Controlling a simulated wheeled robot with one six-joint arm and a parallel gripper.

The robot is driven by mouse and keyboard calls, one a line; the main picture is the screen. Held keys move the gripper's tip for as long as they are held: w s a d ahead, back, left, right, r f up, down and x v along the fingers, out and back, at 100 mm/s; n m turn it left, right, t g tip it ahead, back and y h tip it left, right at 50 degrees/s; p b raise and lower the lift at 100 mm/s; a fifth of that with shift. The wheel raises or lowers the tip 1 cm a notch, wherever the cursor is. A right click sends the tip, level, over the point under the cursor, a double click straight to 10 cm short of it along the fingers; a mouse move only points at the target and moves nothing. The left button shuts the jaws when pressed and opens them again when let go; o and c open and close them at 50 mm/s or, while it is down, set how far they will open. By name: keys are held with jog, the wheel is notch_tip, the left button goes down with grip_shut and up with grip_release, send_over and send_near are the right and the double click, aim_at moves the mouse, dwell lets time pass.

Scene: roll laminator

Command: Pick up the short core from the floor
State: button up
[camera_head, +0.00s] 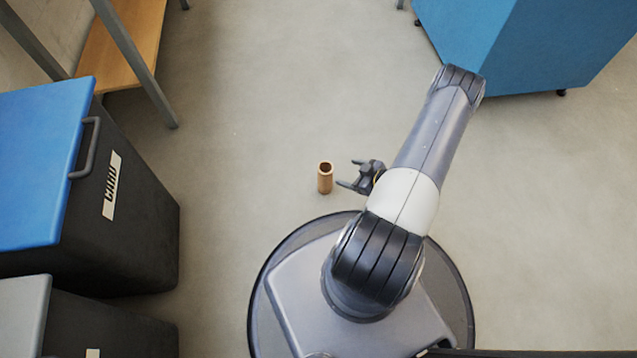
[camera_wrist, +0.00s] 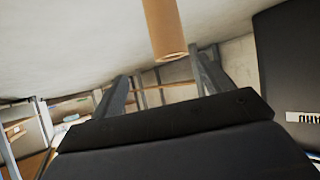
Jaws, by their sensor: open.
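The short core (camera_head: 325,179) is a brown hollow tube standing upright on the grey floor, just left of my gripper in the head view. My gripper (camera_head: 347,173) is open and empty, low beside my base, with its two fingers pointing left toward the core. A small gap shows between the fingertips and the core. In the wrist view the picture is upside down. The core (camera_wrist: 164,28) hangs in from the top edge there, beyond and roughly between the open fingers (camera_wrist: 160,65). Its far end is cut off by the frame.
A black bin with a blue lid (camera_head: 35,165) and a grey-lidded bin (camera_head: 20,310) stand at left. A wooden shelf with grey legs (camera_head: 125,45) is at upper left. A blue cabinet (camera_head: 520,45) is at upper right. The floor around the core is clear.

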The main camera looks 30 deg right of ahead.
aim_at(332, 176)
jog(key=shift+y, duration=0.4)
jog(key=w+a+f+b, duration=0.1)
jog(key=a+f, duration=0.1)
jog(key=w+a+f+b, duration=0.1)
jog(key=w+a+f, duration=0.1)
jog(key=shift+w+f, duration=0.1)
jog(key=shift+f, duration=0.1)
jog(key=b+x, duration=0.1)
jog(key=x, duration=0.2)
jog(key=b+x, duration=0.1)
jog(key=shift+w+d+f+b, duration=0.25)
jog(key=shift+f+b, duration=0.1)
jog(key=shift+f, duration=0.15)
jog(key=shift+w+a+f, duration=0.1)
jog(key=shift+w+a, duration=0.1)
jog(key=shift+w, duration=0.15)
jog(key=shift+c, duration=0.6)
jog(key=c, duration=1)
